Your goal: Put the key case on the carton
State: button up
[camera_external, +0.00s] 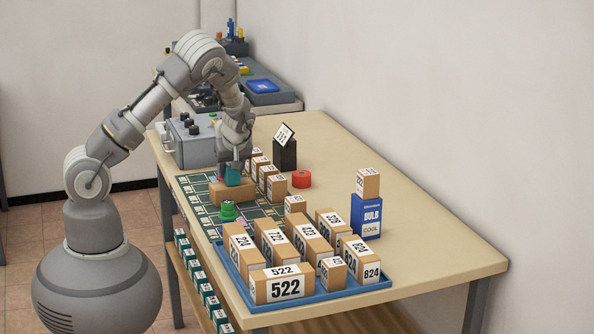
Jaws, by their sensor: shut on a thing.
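A low brown carton (234,194) lies on the dark green printed mat near the table's left side. My gripper (233,172) points down just above the carton and is shut on a small teal thing (233,179), which I take to be the key case. The held thing is at the carton's top; I cannot tell whether it touches. A bit of red shows beside it at the left, too small to make out. My fingers partly hide the held thing.
A green object (228,211) sits on the mat in front of the carton. Several numbered boxes fill a blue tray (330,297) at the front. A row of small boxes (277,188), a red roll (302,179) and a black holder (285,154) stand to the right.

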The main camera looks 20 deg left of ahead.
jog(key=shift+f, duration=0.2)
jog(key=o, duration=1.1)
jog(key=shift+r, duration=0.1)
